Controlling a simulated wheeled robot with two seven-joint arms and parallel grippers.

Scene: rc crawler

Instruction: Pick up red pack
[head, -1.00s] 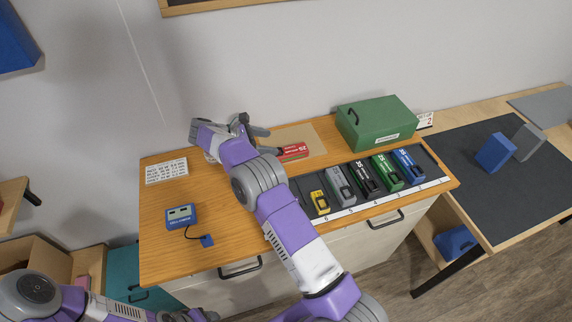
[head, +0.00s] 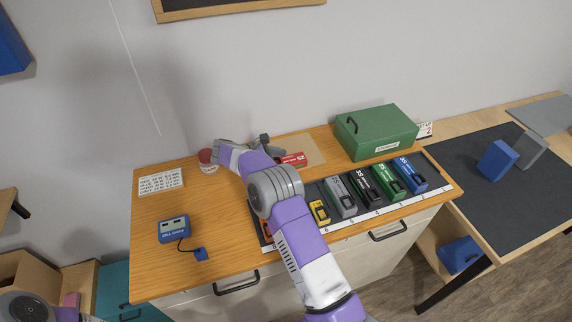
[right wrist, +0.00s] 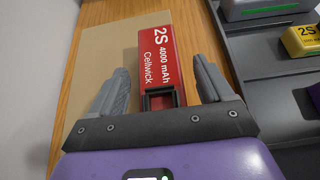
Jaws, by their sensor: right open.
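The red pack (right wrist: 157,60) lies on a tan mat (right wrist: 97,70) on the wooden bench top. It reads "2S 4000 mAh Cellwick" and has a black connector at its near end. It also shows in the head view (head: 293,159), partly hidden by my right arm. My right gripper (right wrist: 163,88) is open, with one finger on each side of the pack's near end and a gap to each. In the head view my right gripper (head: 270,147) is at the pack's left end. My left gripper is not in view; only part of my left arm shows at the bottom left.
A dark rack (head: 440,183) with yellow, grey, black, green and blue packs stands right of the arm. A green case (head: 375,133) is behind it. A blue cell checker (head: 173,229), a label card (head: 160,181) and a round red-topped container (head: 207,160) are at left.

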